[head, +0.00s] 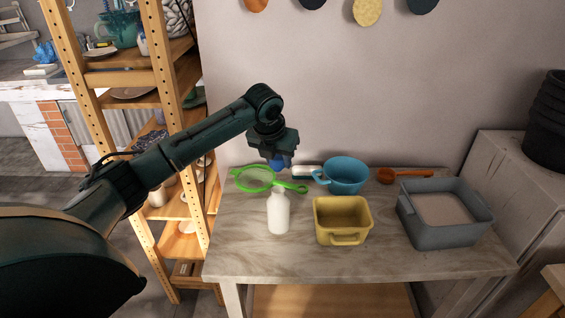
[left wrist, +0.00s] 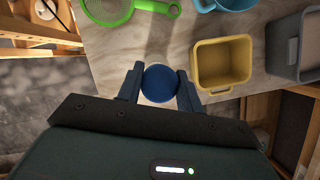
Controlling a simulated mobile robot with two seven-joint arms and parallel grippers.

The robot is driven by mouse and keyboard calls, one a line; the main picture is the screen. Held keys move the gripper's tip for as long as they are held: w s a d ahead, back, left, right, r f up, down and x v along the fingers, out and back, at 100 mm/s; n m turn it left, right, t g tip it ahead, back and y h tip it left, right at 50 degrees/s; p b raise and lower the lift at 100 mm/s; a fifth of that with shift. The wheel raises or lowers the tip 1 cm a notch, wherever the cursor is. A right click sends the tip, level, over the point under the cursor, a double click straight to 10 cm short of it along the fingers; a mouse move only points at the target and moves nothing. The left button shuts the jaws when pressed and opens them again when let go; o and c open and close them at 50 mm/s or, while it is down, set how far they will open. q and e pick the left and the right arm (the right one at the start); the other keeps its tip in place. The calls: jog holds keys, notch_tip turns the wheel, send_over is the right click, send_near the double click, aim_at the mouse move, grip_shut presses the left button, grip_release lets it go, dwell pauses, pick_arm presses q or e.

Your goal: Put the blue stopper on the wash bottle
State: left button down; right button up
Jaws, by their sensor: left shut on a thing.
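The white wash bottle (head: 278,214) stands upright near the front left of the table. My left gripper (head: 282,163) is shut on the blue stopper (head: 276,163), which is partly hidden by the fingers in the head view. In the left wrist view the round blue stopper (left wrist: 160,83) sits between the two fingertips of the left gripper (left wrist: 161,86). In the head view the stopper appears above the bottle in the picture, with a gap between them. My right gripper is out of view.
A green strainer (head: 256,178) lies behind the bottle. A yellow tub (head: 342,232) stands close to the bottle's right. A blue pot (head: 346,176), an orange ladle (head: 400,175) and a grey basin (head: 446,237) are farther right. A wooden shelf (head: 166,100) stands left of the table.

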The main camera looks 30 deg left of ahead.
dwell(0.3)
pick_arm(q)
jog(key=shift+f, duration=3.05)
jog(key=shift+f, duration=1.05)
dwell(0.6)
jog(key=c, duration=0.5)
grip_release()
jog(key=shift+v, duration=3.5)
jog(key=shift+r, duration=0.1)
